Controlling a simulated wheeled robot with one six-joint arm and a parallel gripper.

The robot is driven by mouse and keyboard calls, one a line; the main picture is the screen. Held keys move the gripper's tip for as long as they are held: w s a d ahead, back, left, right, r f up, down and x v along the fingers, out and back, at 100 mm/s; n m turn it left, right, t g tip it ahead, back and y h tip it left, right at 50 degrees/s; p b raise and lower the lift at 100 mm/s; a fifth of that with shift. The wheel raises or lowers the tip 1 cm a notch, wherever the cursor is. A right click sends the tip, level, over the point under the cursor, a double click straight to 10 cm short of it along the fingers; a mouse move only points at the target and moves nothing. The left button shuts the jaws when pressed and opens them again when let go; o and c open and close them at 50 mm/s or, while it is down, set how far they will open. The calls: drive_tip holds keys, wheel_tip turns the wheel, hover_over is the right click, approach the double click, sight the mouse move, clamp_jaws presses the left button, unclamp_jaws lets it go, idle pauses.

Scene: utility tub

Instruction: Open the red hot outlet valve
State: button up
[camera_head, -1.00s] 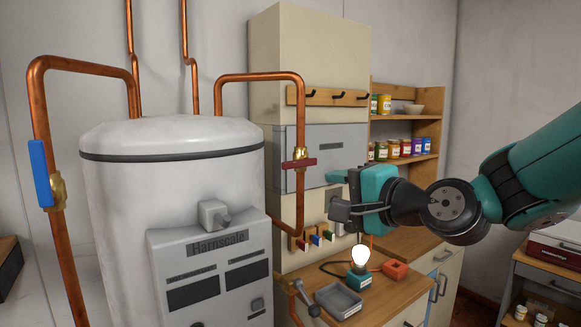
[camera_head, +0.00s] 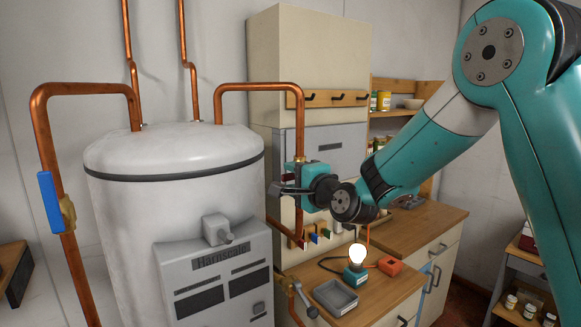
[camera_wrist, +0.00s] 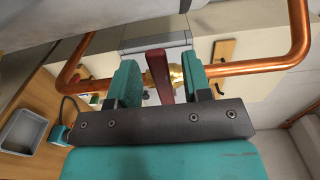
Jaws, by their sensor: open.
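The red valve handle (camera_wrist: 160,75) sits on a brass body (camera_wrist: 176,76) on the copper pipe (camera_wrist: 240,69) in the wrist view. The handle lies crosswise to the pipe. My gripper (camera_wrist: 161,84) is open, with one teal finger on each side of the handle and a gap showing on both sides. In the head view my gripper (camera_head: 288,188) is at the vertical pipe (camera_head: 299,125) right of the white tank (camera_head: 172,160). It hides most of the red valve there.
A blue-handled valve (camera_head: 49,200) is on the left pipe. A tall cabinet (camera_head: 290,60) stands behind the pipe.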

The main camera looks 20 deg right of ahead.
drive_tip(key=shift+w+a, duration=0.2)
drive_tip(key=shift+w, duration=0.45)
clamp_jaws()
drive_tip(key=shift+f, duration=0.1)
